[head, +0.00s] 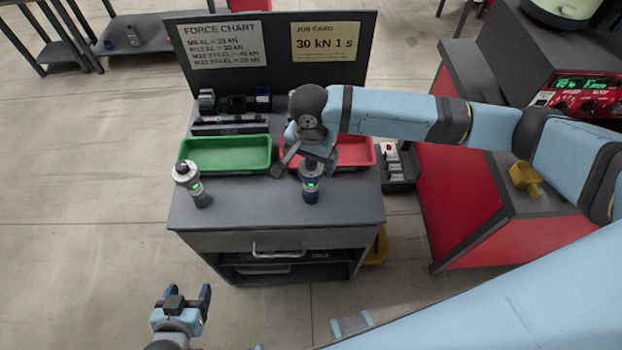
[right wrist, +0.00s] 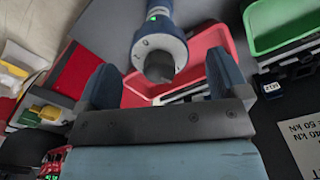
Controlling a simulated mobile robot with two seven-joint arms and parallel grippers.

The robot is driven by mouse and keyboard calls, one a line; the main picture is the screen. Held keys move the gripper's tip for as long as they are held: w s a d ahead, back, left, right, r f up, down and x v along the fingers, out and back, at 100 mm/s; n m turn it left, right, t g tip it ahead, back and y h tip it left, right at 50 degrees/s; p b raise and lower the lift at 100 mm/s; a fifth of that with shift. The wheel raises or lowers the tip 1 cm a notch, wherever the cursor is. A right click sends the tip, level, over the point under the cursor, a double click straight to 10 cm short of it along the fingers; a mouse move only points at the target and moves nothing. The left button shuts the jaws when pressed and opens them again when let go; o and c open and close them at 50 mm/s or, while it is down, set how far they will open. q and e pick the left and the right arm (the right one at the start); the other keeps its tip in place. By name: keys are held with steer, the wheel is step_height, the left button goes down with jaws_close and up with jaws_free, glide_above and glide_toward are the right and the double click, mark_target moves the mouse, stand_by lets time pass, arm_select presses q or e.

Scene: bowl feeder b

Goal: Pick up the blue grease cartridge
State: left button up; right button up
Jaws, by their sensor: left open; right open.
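The blue grease cartridge (head: 311,186), dark blue with a small green light, stands upright near the front right of the grey bench top. In the right wrist view the blue cartridge (right wrist: 158,42), with its pale collar and dark grey tip, lies ahead of and between the two fingers. My right gripper (head: 308,160) is open just above and behind it, with a finger to each side; the frames do not show contact. The arm hides part of the gripper. My left gripper (head: 186,294) is open and empty, low in front of the bench.
A similar silver cartridge (head: 193,184) stands at the left of the bench top (head: 250,205). Behind are a green tray (head: 225,153) and a red tray (head: 355,151), partly hidden by my arm. A sign panel rises at the back. A red cabinet (head: 456,180) stands to the right.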

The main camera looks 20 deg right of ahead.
mark_target(311, 183)
steer(key=shift+d+f, duration=0.1)
steer(key=shift+f, duration=1.4)
steer(key=c, duration=1.2)
steer(key=shift+c, duration=0.9)
steer(key=shift+r, duration=0.15)
